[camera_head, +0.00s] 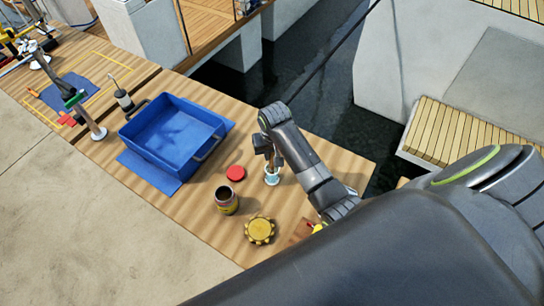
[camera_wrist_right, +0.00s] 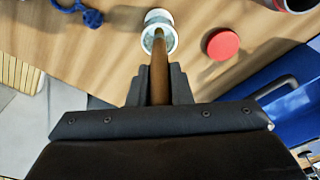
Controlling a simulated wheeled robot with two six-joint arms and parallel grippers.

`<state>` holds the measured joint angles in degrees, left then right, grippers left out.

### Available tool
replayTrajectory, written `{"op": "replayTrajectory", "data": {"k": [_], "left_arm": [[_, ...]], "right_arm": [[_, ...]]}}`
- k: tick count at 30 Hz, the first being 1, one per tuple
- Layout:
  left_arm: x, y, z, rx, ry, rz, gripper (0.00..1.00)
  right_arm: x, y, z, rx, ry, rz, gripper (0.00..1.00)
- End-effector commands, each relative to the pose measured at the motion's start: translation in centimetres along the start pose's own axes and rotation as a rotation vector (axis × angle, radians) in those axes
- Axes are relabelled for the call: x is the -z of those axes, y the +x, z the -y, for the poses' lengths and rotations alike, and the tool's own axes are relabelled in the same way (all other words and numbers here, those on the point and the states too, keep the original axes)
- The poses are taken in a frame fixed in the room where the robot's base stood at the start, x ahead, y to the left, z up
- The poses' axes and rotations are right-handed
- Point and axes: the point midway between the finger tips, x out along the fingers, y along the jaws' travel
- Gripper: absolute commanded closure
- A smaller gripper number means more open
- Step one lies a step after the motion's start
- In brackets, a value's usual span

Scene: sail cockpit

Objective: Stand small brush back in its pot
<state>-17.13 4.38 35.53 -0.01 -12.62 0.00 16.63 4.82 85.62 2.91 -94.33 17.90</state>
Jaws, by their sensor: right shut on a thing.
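My right gripper (camera_head: 266,158) is shut on the brush. In the right wrist view the brown brush handle (camera_wrist_right: 159,75) runs out from between the fingers (camera_wrist_right: 160,88). The pot (camera_head: 272,179) is a small pale, glassy cup with a whitish rim, standing on the wooden top just below the gripper in the head view. In the right wrist view the far end of the brush overlaps the mouth of the pot (camera_wrist_right: 152,45). How deep the brush sits in it, I cannot tell. My left gripper is not in view.
A red lid (camera_head: 235,173) lies left of the pot. An open dark jar (camera_head: 227,201) and a yellow scalloped disc (camera_head: 260,230) stand nearer me. A blue tray (camera_head: 150,157) sits further left. Water (camera_head: 310,85) lies beyond the wooden top's far edge.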

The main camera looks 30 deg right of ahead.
Motion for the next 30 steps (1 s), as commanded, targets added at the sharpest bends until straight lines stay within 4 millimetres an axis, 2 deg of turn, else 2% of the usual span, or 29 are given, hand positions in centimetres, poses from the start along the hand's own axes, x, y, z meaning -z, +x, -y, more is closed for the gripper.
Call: {"op": "replayTrajectory", "data": {"k": [6, 18, 19, 24, 30], "left_arm": [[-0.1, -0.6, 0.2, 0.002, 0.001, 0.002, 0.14], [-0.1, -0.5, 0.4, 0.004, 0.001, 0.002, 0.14], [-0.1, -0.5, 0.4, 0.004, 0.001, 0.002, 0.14], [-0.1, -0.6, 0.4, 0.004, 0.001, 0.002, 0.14], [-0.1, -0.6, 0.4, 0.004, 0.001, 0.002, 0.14]], "right_arm": [[-0.4, 2.3, 0.0, 0.000, -0.001, 0.002, 1.00], [-0.4, 2.9, 0.0, 0.000, -0.001, 0.001, 1.00], [-0.4, 2.9, 0.0, 0.000, -0.001, 0.000, 0.80], [-0.4, 2.8, 0.0, 0.000, -0.001, 0.000, 0.60], [-0.4, 2.8, 0.0, 0.000, -0.001, 0.000, 0.60]]}}
